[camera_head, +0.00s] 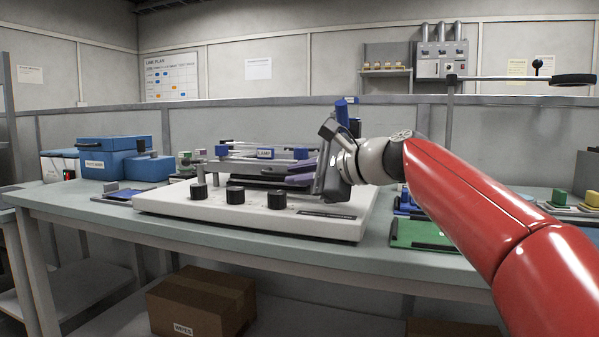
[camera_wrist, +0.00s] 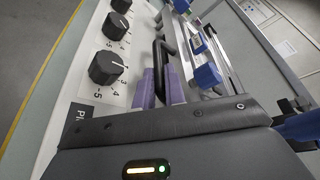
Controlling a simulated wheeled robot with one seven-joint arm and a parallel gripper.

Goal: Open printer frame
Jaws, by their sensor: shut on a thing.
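The printer (camera_head: 240,218) is a white, low base on the bench with several black knobs along its front. Its frame (camera_head: 250,155), with grey rails and blue blocks, lies about level above the base. The blue blocks (camera_wrist: 207,75) also show in the wrist view. My gripper (camera_head: 297,174) reaches in from the right at the frame's front right. In the wrist view, the purple fingers of my gripper (camera_wrist: 161,84) are shut on a black bar handle (camera_wrist: 164,45). The handle's near end is hidden between the fingers.
Blue boxes (camera_head: 112,158) stand at the bench's left. A green board (camera_head: 420,234) lies right of the printer under my arm. A lamp (camera_head: 520,79) stands at the back right. A cardboard box (camera_head: 200,302) is below the bench.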

